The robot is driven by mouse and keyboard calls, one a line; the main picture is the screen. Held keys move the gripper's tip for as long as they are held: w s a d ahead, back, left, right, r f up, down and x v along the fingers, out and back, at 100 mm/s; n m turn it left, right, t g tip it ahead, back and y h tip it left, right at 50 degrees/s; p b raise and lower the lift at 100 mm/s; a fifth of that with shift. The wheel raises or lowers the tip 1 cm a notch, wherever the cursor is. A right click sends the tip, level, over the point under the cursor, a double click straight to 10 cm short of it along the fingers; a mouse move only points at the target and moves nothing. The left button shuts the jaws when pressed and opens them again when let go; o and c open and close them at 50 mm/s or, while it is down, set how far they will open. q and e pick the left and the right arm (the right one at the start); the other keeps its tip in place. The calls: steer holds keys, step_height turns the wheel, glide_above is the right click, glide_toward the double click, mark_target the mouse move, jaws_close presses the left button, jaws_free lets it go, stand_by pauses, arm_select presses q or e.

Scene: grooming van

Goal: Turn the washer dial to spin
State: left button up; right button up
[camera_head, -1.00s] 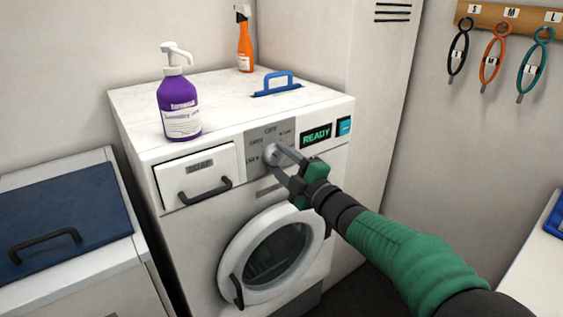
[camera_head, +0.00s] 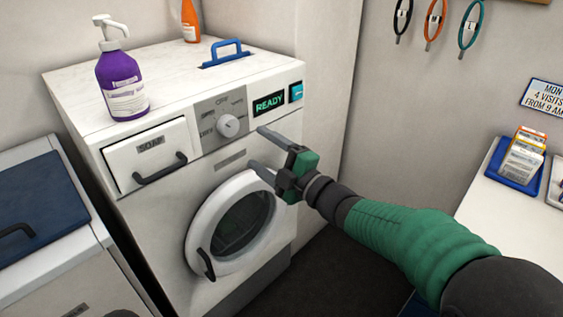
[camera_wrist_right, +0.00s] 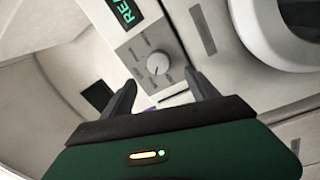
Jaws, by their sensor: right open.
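The white washer (camera_head: 285,90) stands in the middle of the head view. Its round dial (camera_head: 228,126) sits on a grey panel with OFF at the top and other labels around it. The dial also shows in the right wrist view (camera_wrist_right: 157,64), ahead of the fingers. My right gripper (camera_head: 258,148) is open and empty, to the right of and below the dial, apart from it. The display (camera_head: 268,103) beside the panel reads READY. The dial's exact pointing is too small to tell. My left gripper is not in view.
A purple pump bottle (camera_head: 122,85) and a blue handle (camera_head: 226,53) are on the washer top. The soap drawer (camera_head: 150,155) is left of the dial, and the round door (camera_head: 237,222) is below. A counter with a blue tray (camera_head: 512,182) stands at the right.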

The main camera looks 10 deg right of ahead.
steer(key=v, duration=0.7)
steer(key=shift+f, duration=0.1)
steer(key=s+d+f+m+g+h, duration=0.2)
steer(key=d+f+m+h, duration=0.3)
steer(key=f+m, duration=0.3)
steer(key=s+d+f+m+g+h, duration=0.25)
steer(key=d+f+m+h, duration=0.3)
steer(key=f, duration=0.55)
steer(key=s+f+m+g, duration=0.8)
steer(key=s+f, duration=0.2)
steer(key=s, duration=0.5)
steer(key=w+p+v, duration=0.2)
steer(key=p+v, duration=0.9)
steer(key=p, duration=0.1)
steer(key=w+a+r+p+v, duration=0.1)
steer(key=w+p+v, duration=0.1)
steer(key=p+v, duration=0.9)
steer(key=shift+a+r+h+p, duration=0.25)
steer(key=shift+a+h+p, duration=0.15)
steer(key=shift+a, duration=0.1)
